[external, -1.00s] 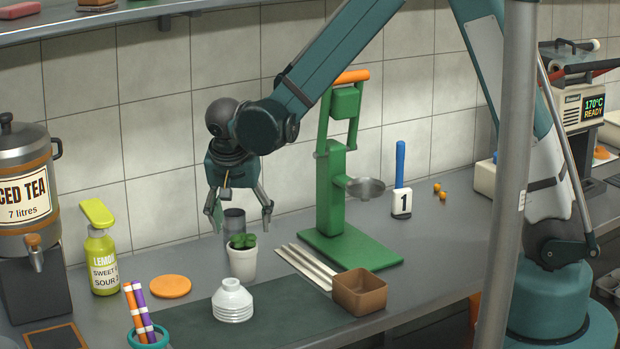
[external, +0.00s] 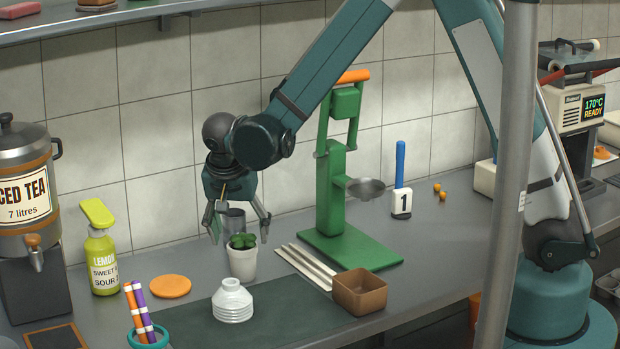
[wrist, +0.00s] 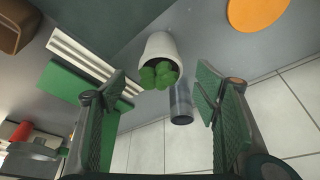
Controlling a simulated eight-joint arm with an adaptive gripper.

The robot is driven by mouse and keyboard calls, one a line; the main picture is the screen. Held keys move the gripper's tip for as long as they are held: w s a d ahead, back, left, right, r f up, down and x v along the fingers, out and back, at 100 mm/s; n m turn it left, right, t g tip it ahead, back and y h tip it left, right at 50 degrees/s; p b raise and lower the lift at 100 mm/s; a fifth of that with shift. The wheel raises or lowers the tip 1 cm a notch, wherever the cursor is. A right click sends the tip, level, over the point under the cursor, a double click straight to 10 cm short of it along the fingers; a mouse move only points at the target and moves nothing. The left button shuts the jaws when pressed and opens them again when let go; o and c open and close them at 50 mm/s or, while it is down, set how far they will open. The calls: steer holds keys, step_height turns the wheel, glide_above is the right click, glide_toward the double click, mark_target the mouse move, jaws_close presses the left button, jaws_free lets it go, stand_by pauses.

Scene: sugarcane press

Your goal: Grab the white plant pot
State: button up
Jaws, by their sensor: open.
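The white plant pot (external: 242,265) stands upright on the grey counter with a small green plant (external: 243,241) in it. In the wrist view the pot (wrist: 160,47) and its leaves (wrist: 158,75) show beyond and between the fingers. My gripper (external: 239,240) is open and empty, pointing down, with its fingertips at about the height of the plant in the external view. In the wrist view my gripper (wrist: 155,115) has its two green-padded fingers wide apart. Neither finger visibly touches the pot.
A grey metal cup (external: 233,222) stands close behind the pot. A green press (external: 338,200) and metal strips (external: 305,268) are to the right. A white ribbed bottle (external: 232,302) stands in front, and an orange disc (external: 171,286) lies to the left.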

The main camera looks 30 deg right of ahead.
mark_target(242, 245)
steer(key=shift+f, duration=0.1)
stand_by(0.3)
steer(key=shift+x, duration=2.55)
steer(key=shift+c, duration=0.7)
steer(key=c, duration=1)
